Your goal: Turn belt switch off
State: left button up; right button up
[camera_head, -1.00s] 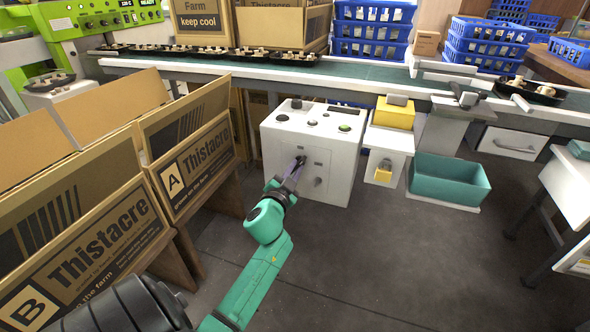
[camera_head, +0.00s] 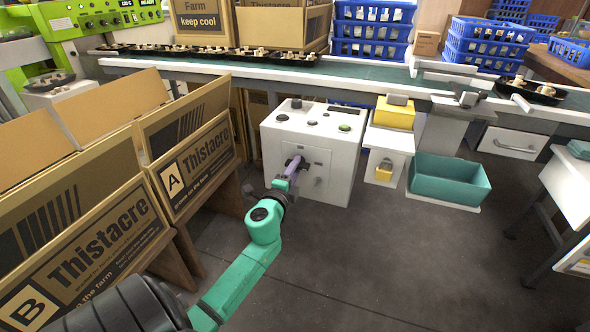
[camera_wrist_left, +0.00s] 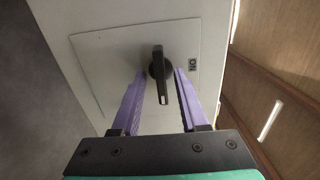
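The belt switch is a black rotary knob (camera_wrist_left: 158,72) on a light square plate (camera_wrist_left: 100,55) in the left wrist view. An "ON" label (camera_wrist_left: 194,65) sits to the right of the knob. In the head view the plate is on the front of a white control box (camera_head: 348,160). My left gripper (camera_head: 292,165) is at that plate. In the left wrist view its two purple fingers (camera_wrist_left: 159,85) are open, one on each side of the knob, with visible gaps. My right gripper is not in view.
Cardboard boxes (camera_head: 200,165) stand left of the control box. A yellow block (camera_head: 394,113) and a teal bin (camera_head: 450,180) are to its right. The conveyor belt (camera_head: 370,72) carries trays behind it. The floor in front is clear.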

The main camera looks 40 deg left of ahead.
pick_arm(q)
jog(key=v, duration=0.7)
dwell(0.4)
